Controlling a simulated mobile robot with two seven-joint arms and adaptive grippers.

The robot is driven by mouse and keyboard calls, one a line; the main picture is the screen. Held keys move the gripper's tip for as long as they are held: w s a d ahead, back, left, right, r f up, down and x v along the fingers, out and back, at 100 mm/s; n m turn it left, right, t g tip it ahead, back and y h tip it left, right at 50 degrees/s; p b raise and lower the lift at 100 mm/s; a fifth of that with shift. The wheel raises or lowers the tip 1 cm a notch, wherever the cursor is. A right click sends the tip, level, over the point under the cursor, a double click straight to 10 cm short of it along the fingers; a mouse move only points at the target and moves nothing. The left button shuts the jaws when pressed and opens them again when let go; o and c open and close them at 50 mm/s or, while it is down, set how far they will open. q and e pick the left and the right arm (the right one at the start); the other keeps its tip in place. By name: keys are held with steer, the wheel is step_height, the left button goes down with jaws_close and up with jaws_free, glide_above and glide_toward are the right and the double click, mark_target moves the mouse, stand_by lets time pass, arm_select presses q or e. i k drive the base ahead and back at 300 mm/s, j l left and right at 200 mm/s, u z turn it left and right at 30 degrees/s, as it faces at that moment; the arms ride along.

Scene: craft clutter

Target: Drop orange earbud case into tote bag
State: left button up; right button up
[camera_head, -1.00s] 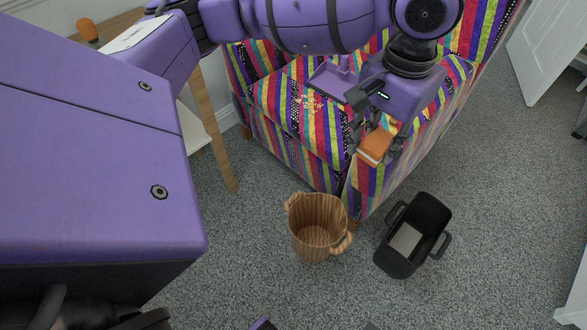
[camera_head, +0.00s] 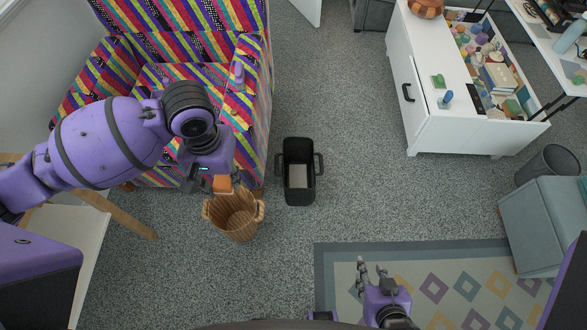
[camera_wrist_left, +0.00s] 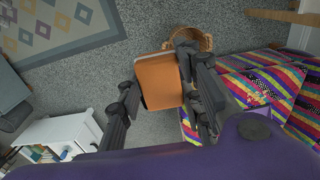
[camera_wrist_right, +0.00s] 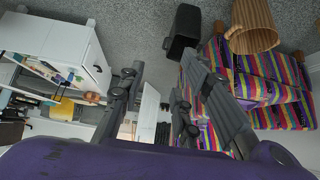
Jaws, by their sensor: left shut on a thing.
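The orange earbud case (camera_head: 222,184) is in my left gripper (camera_head: 215,182), which is shut on it. In the left wrist view the case (camera_wrist_left: 160,80) is a flat orange block with a paler edge, between the fingers. In the head view it overlaps the back rim of a brown ribbed basket (camera_head: 236,225); its height above is hard to tell. A black open container with two side handles, seemingly the tote bag (camera_head: 299,190), stands on the floor right of the basket, with a pale patch inside. My right gripper (camera_head: 372,268) is open and empty at lower middle.
A striped armchair (camera_head: 255,75) stands behind the basket. A white cabinet (camera_head: 450,128) with an open, filled drawer is at upper right. A patterned rug (camera_head: 350,265) lies at lower right. Grey carpet (camera_head: 345,130) is clear between the tote and cabinet.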

mark_target(295, 182)
steer(key=i+l+u, duration=0.1)
steer(key=u, duration=0.3)
steer(key=l+u, duration=0.35)
steer(key=i+l+u, duration=0.2)
steer(key=l, duration=0.2)
steer(key=l+u, duration=0.15)
steer(key=l, duration=0.25)
steer(key=i+l+u, duration=0.1)
steer(key=l, duration=1.75)
steer(key=i+u, duration=0.05)
steer(key=i, duration=0.05)
